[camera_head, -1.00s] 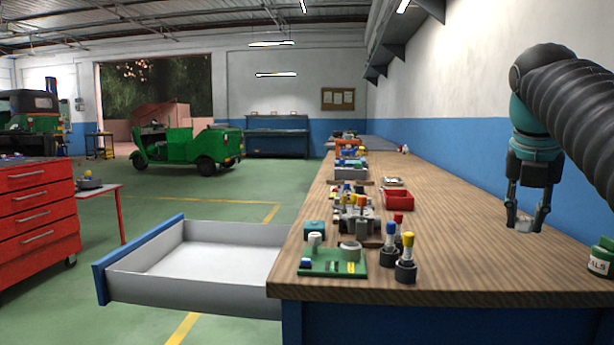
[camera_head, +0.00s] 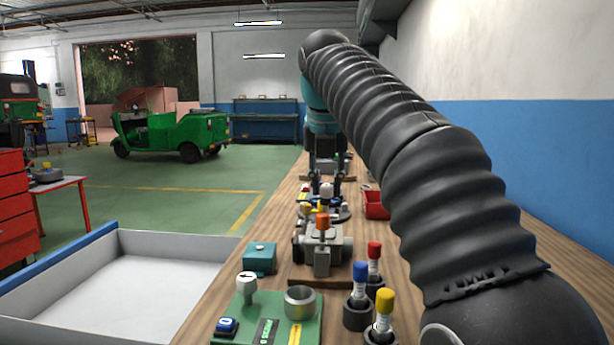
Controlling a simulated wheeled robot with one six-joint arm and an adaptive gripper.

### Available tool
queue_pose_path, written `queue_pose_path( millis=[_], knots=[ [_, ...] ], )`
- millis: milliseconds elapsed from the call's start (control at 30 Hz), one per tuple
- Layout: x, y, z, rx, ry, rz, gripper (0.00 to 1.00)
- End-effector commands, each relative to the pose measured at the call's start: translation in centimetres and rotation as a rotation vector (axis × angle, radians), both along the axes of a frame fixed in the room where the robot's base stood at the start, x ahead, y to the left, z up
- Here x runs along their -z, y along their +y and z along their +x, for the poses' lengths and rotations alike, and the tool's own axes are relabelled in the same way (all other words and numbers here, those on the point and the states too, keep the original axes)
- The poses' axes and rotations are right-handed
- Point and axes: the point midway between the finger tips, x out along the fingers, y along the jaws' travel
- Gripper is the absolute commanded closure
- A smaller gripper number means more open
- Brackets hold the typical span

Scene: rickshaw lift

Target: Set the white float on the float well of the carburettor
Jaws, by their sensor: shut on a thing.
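My gripper (camera_head: 325,184) is over the far part of the bench. It is shut on the white float (camera_head: 326,190), which shows small between the two dark fingers. Below and just in front of it are round grey parts with yellow and white tops. Nearer stands a grey metal body with an orange cap (camera_head: 322,246) on a brown wooden base; it looks like the carburettor, but I cannot tell for sure. I cannot make out the float well or whether the float touches anything.
A green board (camera_head: 268,328) with a white knob and grey ring is at the front. A red tray (camera_head: 376,205) is at the right.

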Motion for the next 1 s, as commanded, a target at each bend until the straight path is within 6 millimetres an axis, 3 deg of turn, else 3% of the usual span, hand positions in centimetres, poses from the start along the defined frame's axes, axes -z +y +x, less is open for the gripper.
queue_pose_path(
  millis=[267,700,1000],
  knots=[
    [1.2,0.6,-0.2,-0.012,0.001,0.0,0.96],
    [5.1,0.7,-0.3,-0.012,0.0,0.0,0.96],
    [6.4,0.6,-0.2,-0.01,-0.001,0.0,0.96]
  ],
)
